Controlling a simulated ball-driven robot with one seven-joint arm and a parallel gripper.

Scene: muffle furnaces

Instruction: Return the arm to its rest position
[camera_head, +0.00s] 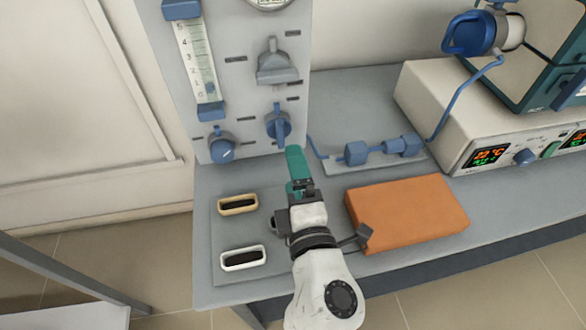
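My gripper (301,186) is in the middle of the head view, at the end of my white arm. The arm reaches in from the bottom edge over the grey bench, and the gripper points toward the gas panel. A long teal piece (295,160) shows at and beyond the fingertips, below the panel's right blue knob (278,125). I cannot tell whether the gripper holds it, or whether the fingers are open or shut. My wrist hides part of the bench.
A grey panel (235,90) with a flow tube and knobs stands behind. A tan-rimmed holder (238,204) and a white-rimmed holder (243,258) sit left of my arm. An orange block (407,213) lies right of it. A furnace controller (486,120) stands at the right.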

